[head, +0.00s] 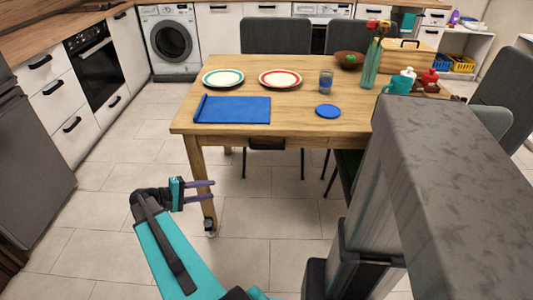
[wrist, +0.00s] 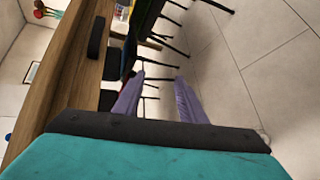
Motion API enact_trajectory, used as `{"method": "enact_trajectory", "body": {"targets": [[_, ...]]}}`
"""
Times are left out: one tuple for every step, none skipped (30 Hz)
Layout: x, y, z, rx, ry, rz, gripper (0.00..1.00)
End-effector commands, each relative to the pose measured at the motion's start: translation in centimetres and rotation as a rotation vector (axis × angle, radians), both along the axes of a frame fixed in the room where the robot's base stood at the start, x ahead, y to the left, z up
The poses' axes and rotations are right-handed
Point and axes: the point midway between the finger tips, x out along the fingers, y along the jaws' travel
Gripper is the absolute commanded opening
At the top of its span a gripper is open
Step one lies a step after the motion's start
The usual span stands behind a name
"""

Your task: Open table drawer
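The wooden table (head: 300,118) stands ahead, with a dark handle (head: 267,145) under the middle of its front edge. No gap shows around the drawer front, which is hard to make out. In the wrist view the table's wooden side (wrist: 62,72) runs up the left, with the dark handle (wrist: 97,38) on it. My gripper (head: 213,190) is in front of the table's front left leg, left of and lower than the handle, not touching it. Its two purple fingers are apart with nothing between them; they also show in the wrist view (wrist: 160,78).
A blue mat (head: 235,109), two plates (head: 223,77) (head: 280,78) and a blue coaster (head: 328,110) lie on the table. Dark chairs (head: 276,35) stand behind and beside it, with chair legs under it. Tiled floor (head: 115,165) is clear to the left.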

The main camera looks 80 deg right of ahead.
Motion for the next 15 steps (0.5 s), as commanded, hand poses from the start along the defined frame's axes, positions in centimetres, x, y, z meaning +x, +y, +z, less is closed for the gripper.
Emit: {"method": "enact_trajectory", "body": {"targets": [[-1.2,-1.9,0.8,-0.046,0.017,-0.030,0.38],[-1.9,-2.9,1.7,-0.075,0.029,-0.046,0.38],[-2.9,-4.1,2.8,-0.114,0.045,-0.067,0.38],[-3.6,-4.9,3.7,-0.141,0.058,-0.081,0.38],[-4.3,-5.7,4.5,-0.168,0.071,-0.096,0.38],[-5.2,-6.6,5.6,-0.201,0.086,-0.114,0.38],[-5.9,-7.3,6.4,-0.224,0.099,-0.127,0.38],[-6.5,-7.8,7.0,-0.244,0.110,-0.139,0.38],[-7.3,-8.4,7.9,-0.269,0.122,-0.154,0.38],[-7.7,-8.8,8.5,-0.286,0.132,-0.162,0.38],[-8.1,-9.1,9.0,-0.301,0.139,-0.170,0.38],[-8.6,-9.4,9.6,-0.317,0.148,-0.178,0.38],[-8.9,-9.6,9.9,-0.326,0.153,-0.184,0.38],[-9.1,-9.8,10.2,-0.334,0.157,-0.188,0.38],[-9.3,-9.9,10.6,-0.342,0.163,-0.191,0.38]]}}
